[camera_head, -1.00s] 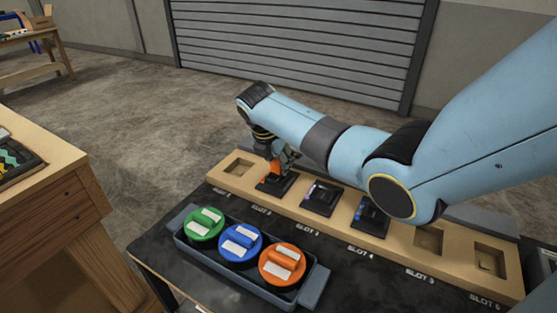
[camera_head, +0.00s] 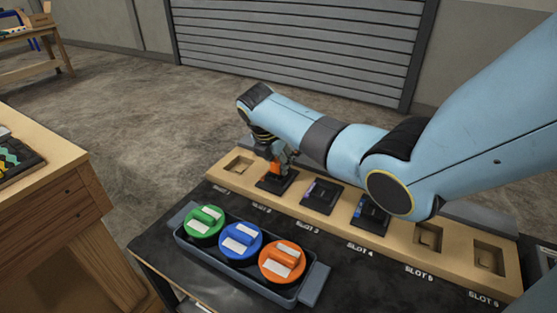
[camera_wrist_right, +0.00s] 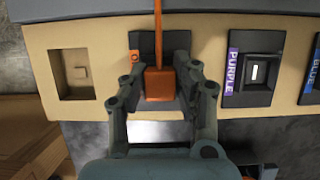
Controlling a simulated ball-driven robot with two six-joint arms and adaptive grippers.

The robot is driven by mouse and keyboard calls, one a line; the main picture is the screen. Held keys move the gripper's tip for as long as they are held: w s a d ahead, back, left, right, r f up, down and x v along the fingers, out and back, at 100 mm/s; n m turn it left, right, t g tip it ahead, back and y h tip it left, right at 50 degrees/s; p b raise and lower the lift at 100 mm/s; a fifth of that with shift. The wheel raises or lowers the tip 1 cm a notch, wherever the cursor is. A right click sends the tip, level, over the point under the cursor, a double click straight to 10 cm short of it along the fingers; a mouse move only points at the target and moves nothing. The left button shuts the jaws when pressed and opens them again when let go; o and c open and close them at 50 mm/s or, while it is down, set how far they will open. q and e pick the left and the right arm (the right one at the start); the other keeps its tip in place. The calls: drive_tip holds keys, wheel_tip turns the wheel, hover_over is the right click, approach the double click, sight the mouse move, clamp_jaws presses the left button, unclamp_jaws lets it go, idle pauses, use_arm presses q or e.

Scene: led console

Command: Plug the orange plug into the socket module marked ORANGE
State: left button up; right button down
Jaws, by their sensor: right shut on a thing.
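The orange plug (camera_head: 276,168) is held in my right gripper (camera_head: 279,161), whose fingers are shut on it. In the right wrist view the plug (camera_wrist_right: 160,84) sits between the two fingertips (camera_wrist_right: 162,92), with an orange cable rising from it. It is over the dark socket module (camera_wrist_right: 144,44) with an orange label at its left edge, in slot 2. The same module shows in the head view (camera_head: 287,184). The plug and fingers cover its opening, so I cannot tell whether the plug is seated. My left gripper is not in view.
A wooden slot board (camera_head: 400,240) holds the purple module (camera_head: 322,195) and blue module (camera_head: 371,215) to the right. Slot 1 (camera_head: 239,165) and the two right slots are empty. A grey tray (camera_head: 314,287) with green, blue and orange knobs stands in front.

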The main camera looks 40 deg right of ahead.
drive_tip(key=shift+f, duration=0.3)
idle(0.6)
drive_tip(key=shift+f+p, duration=0.1)
drive_tip(key=shift+p, duration=0.25)
idle(0.5)
drive_tip(key=shift+c, duration=1.8)
unclamp_jaws()
wheel_tip(320, 180, up, 7)
drive_tip(key=p, duration=0.8)
drive_tip(key=shift+a+f, duration=0.1)
